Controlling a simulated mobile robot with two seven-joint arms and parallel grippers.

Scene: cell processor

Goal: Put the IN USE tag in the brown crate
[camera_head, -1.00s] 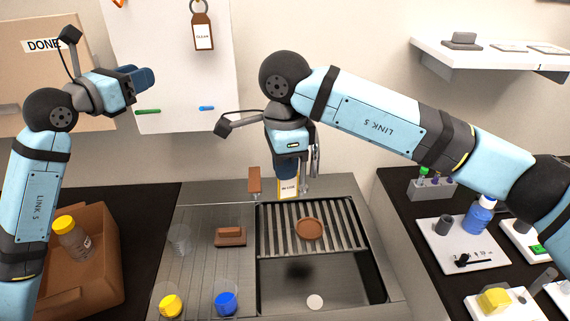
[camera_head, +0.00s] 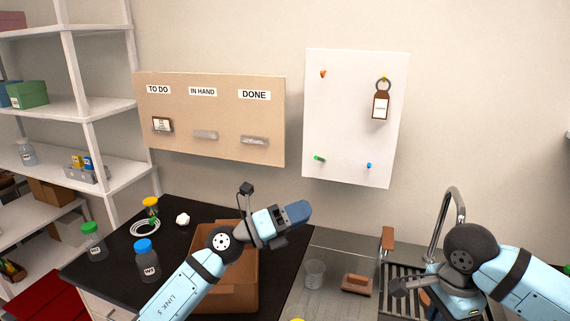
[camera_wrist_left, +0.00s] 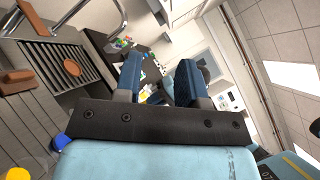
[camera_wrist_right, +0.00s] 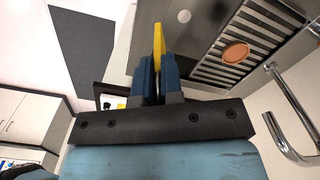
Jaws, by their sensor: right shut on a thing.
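The brown crate (camera_head: 240,292) stands on the dark counter, left of the sink; my left arm crosses over it and hides part of its inside. My left gripper (camera_head: 298,212) is in front of the wall at the crate's right side, and its fingers are apart and empty in the left wrist view (camera_wrist_left: 160,82). My right gripper (camera_wrist_right: 158,80) is shut on a thin yellow-edged tag (camera_wrist_right: 159,44), seen nearly edge-on in the right wrist view. In the head view my right wrist is over the sink; its fingertips and the tag are hidden there.
A pegboard with a brown-framed tag (camera_head: 381,104) hangs behind. A TO DO / IN HAND / DONE board (camera_head: 210,145) is at its left. Bottles (camera_head: 147,262) stand left of the crate. A clear beaker (camera_head: 314,273), a brown block (camera_head: 357,284) and a tall faucet (camera_head: 447,200) are at the sink.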

